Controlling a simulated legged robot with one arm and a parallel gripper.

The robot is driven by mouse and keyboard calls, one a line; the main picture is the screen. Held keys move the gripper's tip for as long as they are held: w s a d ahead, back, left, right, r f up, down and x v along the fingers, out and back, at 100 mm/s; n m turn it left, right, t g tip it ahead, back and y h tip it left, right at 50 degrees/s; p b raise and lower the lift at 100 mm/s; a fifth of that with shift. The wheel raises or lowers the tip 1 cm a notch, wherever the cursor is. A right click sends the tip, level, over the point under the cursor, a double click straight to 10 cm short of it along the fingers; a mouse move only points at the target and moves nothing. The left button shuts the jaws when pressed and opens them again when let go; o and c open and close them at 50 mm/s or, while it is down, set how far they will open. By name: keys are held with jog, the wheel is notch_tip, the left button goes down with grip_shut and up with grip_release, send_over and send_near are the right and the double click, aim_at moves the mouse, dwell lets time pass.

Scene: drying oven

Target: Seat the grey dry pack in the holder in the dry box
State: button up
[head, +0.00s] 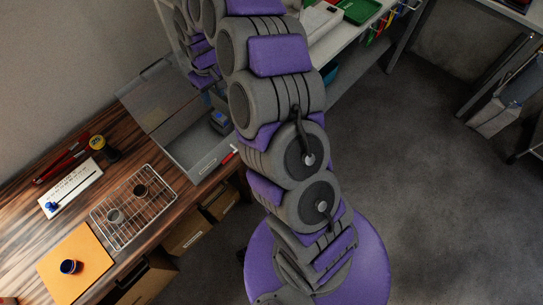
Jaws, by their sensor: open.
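A small light grey round piece (115,215) stands on the wire rack (163,207) on the wooden bench. It looks like the grey dry pack, but it is too small to be sure. A dark brown round piece (140,190) stands beside it on the same rack. The open grey box (184,158) at the back of the bench looks like the dry box. A blue part (219,119) inside it, partly hidden by my arm, may be the holder. My gripper is not visible; my arm runs up out of the top of the picture.
An orange mat (62,259) with a blue cup (69,267) lies at the front left. A white board (72,190), a red tool (62,164) and a black-and-yellow roll (103,146) lie behind. Floor at right is clear.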

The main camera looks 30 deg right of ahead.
jog(key=s+a+r, duration=0.3)
jog(key=s+r, duration=0.6)
jog(key=s, duration=0.1)
jog(key=s+d+r+m, duration=0.1)
jog(key=s+r, duration=0.2)
jog(key=s, duration=1.2)
jog(key=s+d+r+m+g, duration=0.1)
jog(key=s+d+r+m, duration=0.1)
jog(key=s, duration=1.4)
jog(key=shift+r+m+g, duration=0.3)
jog(key=shift+r, duration=0.6)
jog(key=shift+a, duration=0.2)
jog(key=shift+d, duration=0.1)
